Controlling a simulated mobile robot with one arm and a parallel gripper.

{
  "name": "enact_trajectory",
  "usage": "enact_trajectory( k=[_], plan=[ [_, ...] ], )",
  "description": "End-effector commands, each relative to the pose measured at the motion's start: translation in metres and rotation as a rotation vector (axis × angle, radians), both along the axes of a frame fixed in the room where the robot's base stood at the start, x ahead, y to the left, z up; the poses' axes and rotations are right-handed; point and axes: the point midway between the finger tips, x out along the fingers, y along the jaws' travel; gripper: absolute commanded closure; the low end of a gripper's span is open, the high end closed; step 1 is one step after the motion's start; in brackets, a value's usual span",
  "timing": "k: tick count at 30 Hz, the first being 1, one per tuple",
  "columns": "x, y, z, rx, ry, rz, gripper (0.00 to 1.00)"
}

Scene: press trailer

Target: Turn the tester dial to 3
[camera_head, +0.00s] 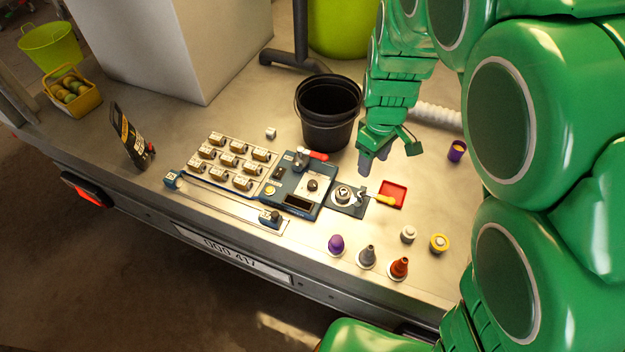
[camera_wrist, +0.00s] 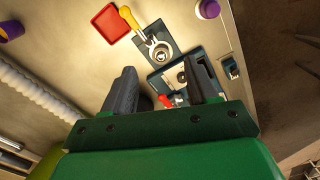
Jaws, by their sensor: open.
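The blue tester (camera_head: 296,206) lies flat on the metal trailer bed, with a black round dial (camera_head: 313,185) on a pale plate. A dark display and a yellow button sit on its near side, and a red-handled part (camera_head: 312,155) at its far edge. I cannot read any numbers or the dial's setting. My gripper (camera_head: 376,158) is open and empty above the bed, to the right of and behind the tester. In the wrist view, my gripper (camera_wrist: 163,82) has its fingers spread and the tester (camera_wrist: 160,80) shows partly between and behind them.
A plate with a yellow-handled clamp (camera_head: 384,200) sits right of the tester, beside a red tray (camera_head: 393,193). A black bucket (camera_head: 328,112) stands behind. A block grid (camera_head: 230,163) is to the left. Several small bottles and cones (camera_head: 367,256) stand in front.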

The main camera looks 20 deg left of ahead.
Motion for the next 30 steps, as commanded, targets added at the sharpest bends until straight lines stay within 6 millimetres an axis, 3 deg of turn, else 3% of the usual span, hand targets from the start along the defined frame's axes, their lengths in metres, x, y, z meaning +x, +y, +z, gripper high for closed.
enact_trajectory(
  k=[9, 18, 24, 30],
  plan=[
    [0.018, 0.075, -0.058, 0.0, -0.023, 0.279, 0.42],
    [0.02, 0.139, -0.109, 0.005, -0.046, 0.516, 0.42],
    [0.017, 0.157, -0.124, 0.007, -0.051, 0.584, 0.42],
    [0.017, 0.158, -0.13, 0.006, -0.052, 0.591, 0.42]
  ],
)
